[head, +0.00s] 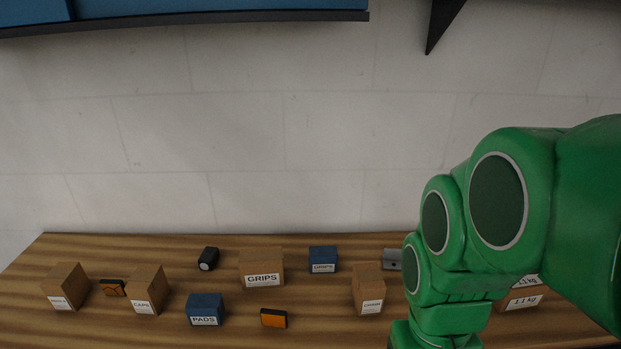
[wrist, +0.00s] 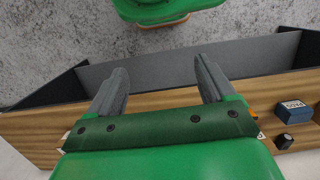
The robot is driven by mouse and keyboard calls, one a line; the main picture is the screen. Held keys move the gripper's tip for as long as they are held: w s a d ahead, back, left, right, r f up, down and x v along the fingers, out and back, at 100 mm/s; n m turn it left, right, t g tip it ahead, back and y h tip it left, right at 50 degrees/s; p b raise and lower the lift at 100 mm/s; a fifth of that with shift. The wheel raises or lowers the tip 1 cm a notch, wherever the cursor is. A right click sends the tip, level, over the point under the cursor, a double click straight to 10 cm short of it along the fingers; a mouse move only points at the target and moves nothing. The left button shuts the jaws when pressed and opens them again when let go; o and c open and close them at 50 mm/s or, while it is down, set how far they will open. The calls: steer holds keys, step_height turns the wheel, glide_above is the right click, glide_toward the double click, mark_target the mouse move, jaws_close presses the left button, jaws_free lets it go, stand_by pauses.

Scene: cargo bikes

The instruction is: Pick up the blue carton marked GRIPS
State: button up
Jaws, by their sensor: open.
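The blue carton marked GRIPS (head: 323,259) stands on the wooden bench in the head view, right of centre and toward the back, label facing me. A brown carton (head: 261,267) also marked GRIPS stands to its left, and a blue carton marked PADS (head: 205,309) is nearer the front. My gripper (wrist: 160,68) shows in the wrist view with two grey fingers wide apart and nothing between them. In the head view my green arm covers the right of the bench. A blue carton (wrist: 293,111) shows at the wrist view's right edge, its label too small to read surely.
Brown cartons (head: 367,289), (head: 148,288) and (head: 65,286), a black item (head: 208,258), an orange-faced block (head: 273,318) and a grey metal piece (head: 392,259) share the bench (head: 335,325). A dark shelf (head: 200,17) hangs above. The wall (head: 250,150) is behind.

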steer(key=w+a+r+m+y, duration=0.35)
steer(key=w+a+r, duration=0.2)
steer(key=w, duration=0.45)
steer(key=m+t+y, duration=0.2)
steer(key=m+y, duration=0.8)
steer(key=m, duration=0.5)
glide_above(330, 251)
steer(key=d, duration=0.6)
step_height(330, 251, down, 3)
steer(key=shift+n, duration=0.35)
steer(key=f, duration=1.5)
steer(key=shift+s+a+f, duration=0.2)
steer(key=shift+f, duration=0.2)
steer(key=shift+a+f, duration=0.15)
steer(key=shift+f, duration=0.05)
steer(key=shift+x, duration=3.7)
steer(key=c, duration=1.1)
